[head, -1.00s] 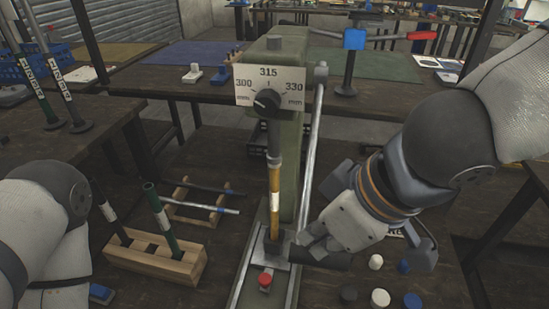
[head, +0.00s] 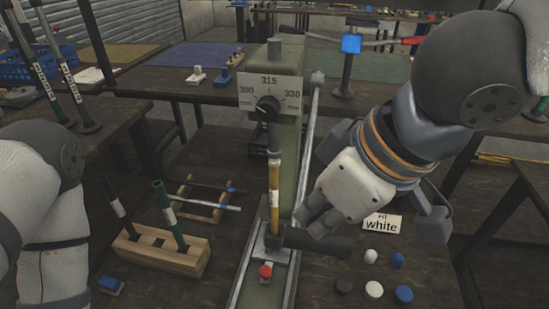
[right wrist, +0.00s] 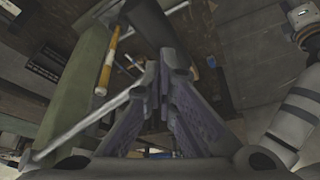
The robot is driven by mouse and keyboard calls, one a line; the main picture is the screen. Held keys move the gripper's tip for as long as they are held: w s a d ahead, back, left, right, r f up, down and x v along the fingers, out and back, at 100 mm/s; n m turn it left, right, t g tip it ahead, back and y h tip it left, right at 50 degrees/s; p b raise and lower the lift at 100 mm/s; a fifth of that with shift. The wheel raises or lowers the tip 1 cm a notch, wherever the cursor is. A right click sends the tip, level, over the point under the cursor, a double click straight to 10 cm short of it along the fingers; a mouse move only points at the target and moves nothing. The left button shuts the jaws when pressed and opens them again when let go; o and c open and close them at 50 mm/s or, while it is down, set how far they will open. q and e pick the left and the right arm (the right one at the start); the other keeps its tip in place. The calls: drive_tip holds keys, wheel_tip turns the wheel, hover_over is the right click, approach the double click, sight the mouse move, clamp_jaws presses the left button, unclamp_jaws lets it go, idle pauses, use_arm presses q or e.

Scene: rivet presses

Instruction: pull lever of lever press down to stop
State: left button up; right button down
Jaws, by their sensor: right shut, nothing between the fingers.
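The lever press has a green column (head: 289,150) with a dial plate (head: 270,93) reading 300, 315 and 330. Its silver lever rod (head: 309,135) runs from a pivot near the top down the right side of the column. A black grip (head: 322,243) lies sideways at the rod's low end, near the press base. My right gripper (head: 306,219) is shut and empty, just above and beside the grip; whether it touches cannot be told. The right wrist view shows its closed fingers (right wrist: 165,65) beside the rod (right wrist: 95,118). My left gripper is out of view.
A yellow-banded rod (head: 275,178) stands upright in the press above a red button (head: 265,271). A wooden block (head: 160,250) with tubes and a small rack (head: 203,200) stand left. A "white" card (head: 382,224) and several caps (head: 374,289) lie right.

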drive_tip(key=r, duration=0.1)
drive_tip(key=s+r, duration=0.1)
drive_tip(key=r, duration=0.1)
drive_tip(key=shift+s+a, duration=0.1)
drive_tip(key=w+r, duration=0.2)
drive_tip(key=r, duration=1.2)
drive_tip(key=w+d+r, duration=0.1)
drive_tip(key=w+r, duration=0.1)
drive_tip(key=r, duration=1.2)
